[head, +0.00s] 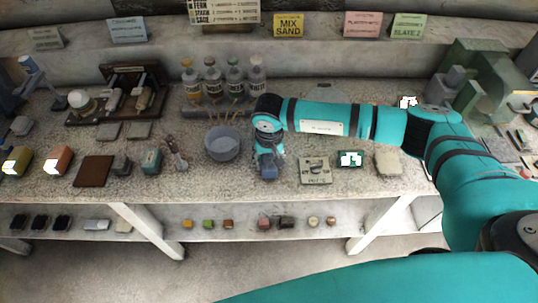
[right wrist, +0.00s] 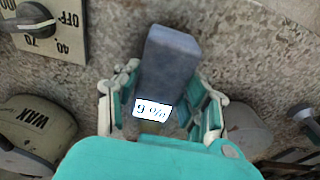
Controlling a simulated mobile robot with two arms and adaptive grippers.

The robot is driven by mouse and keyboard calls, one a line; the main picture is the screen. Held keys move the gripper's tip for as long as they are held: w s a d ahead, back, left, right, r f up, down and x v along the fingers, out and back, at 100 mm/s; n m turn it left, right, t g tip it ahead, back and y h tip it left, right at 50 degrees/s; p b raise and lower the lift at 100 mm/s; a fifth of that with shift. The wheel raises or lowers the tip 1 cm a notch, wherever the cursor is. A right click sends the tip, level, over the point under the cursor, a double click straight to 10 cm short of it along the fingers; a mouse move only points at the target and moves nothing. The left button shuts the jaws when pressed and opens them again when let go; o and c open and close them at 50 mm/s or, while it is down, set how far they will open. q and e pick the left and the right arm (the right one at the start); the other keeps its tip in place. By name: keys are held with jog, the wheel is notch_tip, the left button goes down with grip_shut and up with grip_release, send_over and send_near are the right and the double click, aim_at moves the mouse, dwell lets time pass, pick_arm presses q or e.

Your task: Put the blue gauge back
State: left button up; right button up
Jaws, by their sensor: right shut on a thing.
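My right gripper (head: 268,158) is over the stone-topped bench, pointing down. It is shut on a blue-grey block (head: 268,170), which I take to be the blue gauge. In the right wrist view the gauge (right wrist: 168,62) stands out between the two teal-and-white fingers (right wrist: 160,105), with a white label (right wrist: 153,110) near its gripped end. Whether the gauge touches the bench top cannot be told. My left gripper is out of view.
Right of the gauge lies a dial plate (head: 314,171), then a teal block (head: 350,159) and a pale block (head: 388,162). A grey bowl with sticks (head: 223,143) stands to the left. Bottles (head: 212,80) stand behind. Small pieces (head: 285,222) line the lower shelf.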

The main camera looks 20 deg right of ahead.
aim_at(269, 161)
jog(key=shift+f, duration=0.1)
jog(key=shift+f+b, duration=0.15)
jog(key=shift+b, duration=0.2)
jog(key=o, duration=1)
jog(key=shift+r+p, duration=0.3)
jog(key=shift+p, duration=0.05)
jog(key=shift+r+b, duration=0.3)
jog(key=shift+b, duration=0.05)
jog(key=r+b, duration=0.1)
jog(key=r, duration=0.2)
jog(key=s+r+b, duration=0.1)
jog(key=r, duration=0.3)
jog(key=r+b, duration=0.1)
jog(key=r, duration=0.3)
jog(key=shift+s+a, duration=0.2)
jog(key=shift+a, duration=0.05)
